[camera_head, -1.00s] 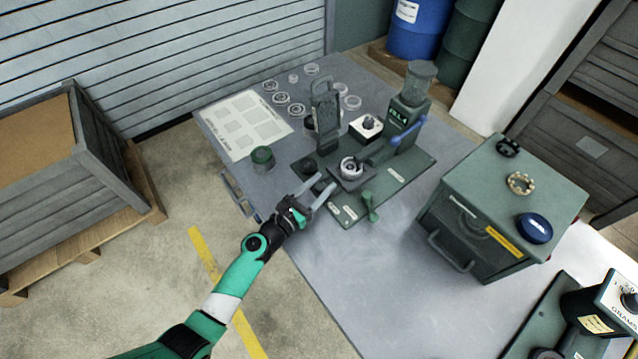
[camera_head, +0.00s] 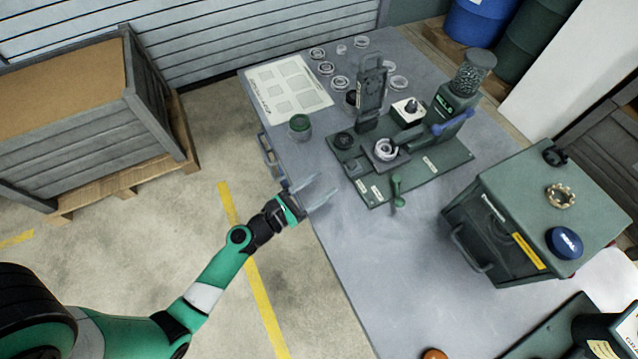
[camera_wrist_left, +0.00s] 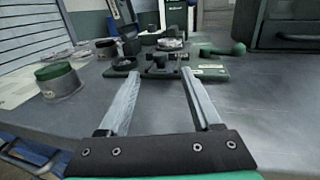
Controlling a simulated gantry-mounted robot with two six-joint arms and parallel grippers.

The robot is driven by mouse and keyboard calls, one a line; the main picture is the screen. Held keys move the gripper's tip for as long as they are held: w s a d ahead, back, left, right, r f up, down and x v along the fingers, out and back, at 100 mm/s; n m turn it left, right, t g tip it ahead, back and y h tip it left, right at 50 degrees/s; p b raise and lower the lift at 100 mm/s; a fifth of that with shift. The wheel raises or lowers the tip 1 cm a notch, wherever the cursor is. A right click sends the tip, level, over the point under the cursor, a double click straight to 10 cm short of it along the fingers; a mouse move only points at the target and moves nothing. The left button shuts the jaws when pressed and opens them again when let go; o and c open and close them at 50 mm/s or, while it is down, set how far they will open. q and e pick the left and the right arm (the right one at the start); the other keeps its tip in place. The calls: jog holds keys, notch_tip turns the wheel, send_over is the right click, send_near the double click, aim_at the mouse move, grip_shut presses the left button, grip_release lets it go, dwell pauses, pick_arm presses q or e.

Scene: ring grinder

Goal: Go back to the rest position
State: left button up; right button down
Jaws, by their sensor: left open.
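My left gripper (camera_head: 318,190) is open and empty at the near left edge of the grey table (camera_head: 345,270), apart from everything on it. In the left wrist view its two fingers (camera_wrist_left: 160,100) are spread with nothing between them. The ring grinder (camera_head: 400,160) stands on its green baseplate beyond the gripper, to the upper right, with a ring (camera_head: 385,150) on its holder. My right gripper does not show.
A green-lidded jar (camera_head: 299,127) stands near the table's left edge beside a printed sheet (camera_head: 288,88). Several rings lie at the back. A green cabinet (camera_head: 500,240) stands at the right. A wooden crate (camera_head: 100,130) is on the floor at left.

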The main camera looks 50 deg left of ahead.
pick_arm(q)
jog(key=shift+s, duration=0.3)
